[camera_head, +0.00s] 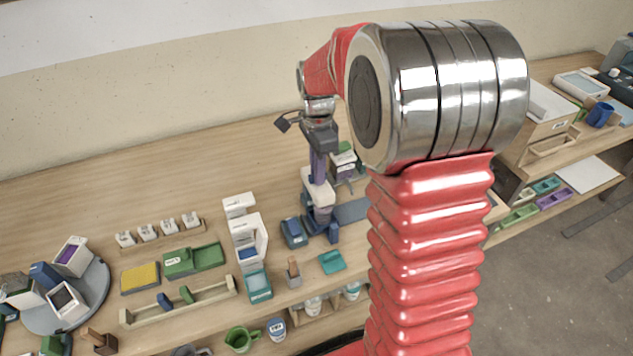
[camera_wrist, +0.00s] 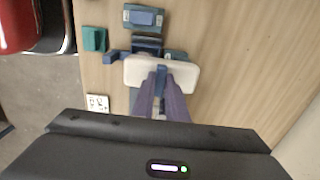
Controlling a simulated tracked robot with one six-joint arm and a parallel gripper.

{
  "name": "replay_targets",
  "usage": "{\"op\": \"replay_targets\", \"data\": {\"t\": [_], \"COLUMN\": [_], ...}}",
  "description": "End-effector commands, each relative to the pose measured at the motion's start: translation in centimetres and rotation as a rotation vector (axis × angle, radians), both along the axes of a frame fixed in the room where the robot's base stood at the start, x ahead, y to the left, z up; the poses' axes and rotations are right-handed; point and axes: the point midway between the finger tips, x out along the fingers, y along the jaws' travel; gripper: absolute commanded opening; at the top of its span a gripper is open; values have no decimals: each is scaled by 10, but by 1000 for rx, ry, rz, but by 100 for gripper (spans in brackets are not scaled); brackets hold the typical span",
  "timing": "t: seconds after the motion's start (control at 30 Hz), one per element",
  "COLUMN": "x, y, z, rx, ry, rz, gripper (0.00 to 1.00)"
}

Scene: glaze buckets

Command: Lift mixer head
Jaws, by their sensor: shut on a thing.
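The mixer stands on the bench near the middle of the head view, with a white head (camera_head: 314,190) above a blue base (camera_head: 333,231). In the wrist view the white head (camera_wrist: 188,74) lies crosswise straight ahead. My gripper (camera_head: 318,178) points down at the head from above. Its purple fingers also show in the wrist view (camera_wrist: 160,76), converging at the middle of the head. They are shut on the mixer head. The exact grip point is hidden between the fingers. I cannot tell how far the head is tilted.
A blue box (camera_head: 293,232) stands close left of the mixer, and a teal block (camera_head: 332,262) lies in front. A white shelf unit (camera_head: 246,235) stands further left. My red arm hides the bench to the right.

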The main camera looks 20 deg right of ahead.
Motion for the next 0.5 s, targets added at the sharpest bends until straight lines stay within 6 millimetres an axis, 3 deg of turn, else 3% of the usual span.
{"op": "replay_targets", "data": {"t": [0.5], "x": [1], "y": [0], "z": [27], "rx": [-1], "ry": [-5], "rz": [0], "gripper": [0]}}
